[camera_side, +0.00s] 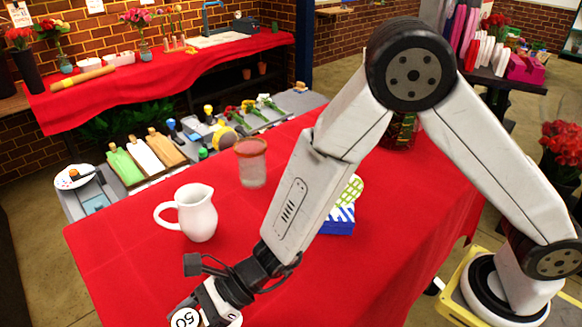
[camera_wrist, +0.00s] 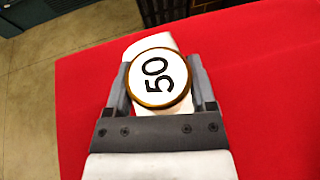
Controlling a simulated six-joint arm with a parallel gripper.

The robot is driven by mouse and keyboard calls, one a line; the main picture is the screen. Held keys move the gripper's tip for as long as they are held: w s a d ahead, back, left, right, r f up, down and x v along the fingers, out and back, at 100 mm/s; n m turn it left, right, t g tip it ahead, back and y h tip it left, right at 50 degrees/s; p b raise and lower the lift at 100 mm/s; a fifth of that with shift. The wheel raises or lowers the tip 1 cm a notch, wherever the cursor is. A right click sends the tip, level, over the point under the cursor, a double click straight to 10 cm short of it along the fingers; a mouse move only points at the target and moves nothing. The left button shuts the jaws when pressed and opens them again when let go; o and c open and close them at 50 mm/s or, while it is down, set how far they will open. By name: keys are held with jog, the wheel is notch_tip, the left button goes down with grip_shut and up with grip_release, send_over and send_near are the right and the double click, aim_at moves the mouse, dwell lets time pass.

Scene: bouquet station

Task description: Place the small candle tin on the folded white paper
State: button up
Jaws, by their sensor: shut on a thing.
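The small candle tin shows in the wrist view as a round white top marked "50" with a gold rim (camera_wrist: 158,78). In the side view its marked top (camera_side: 185,318) is at the bottom edge, partly cut off. My gripper (camera_wrist: 161,92) is shut on the tin, with one dark finger on each side. A white piece (camera_wrist: 150,43) shows just past the tin over the red cloth; it may be the folded white paper, mostly hidden by the tin. I cannot tell whether the tin touches it.
The red-clothed table (camera_side: 120,240) has clear room left of my arm. A white pitcher (camera_side: 195,212) and a glass jar (camera_side: 251,163) stand behind my gripper. A blue box (camera_side: 338,222) sits behind my forearm. The table edge and floor (camera_wrist: 35,70) lie left in the wrist view.

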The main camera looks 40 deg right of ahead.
jog(key=shift+f, duration=0.25)
jog(key=o, duration=1.3)
jog(key=shift+r, duration=0.1)
jog(key=v, duration=1.2)
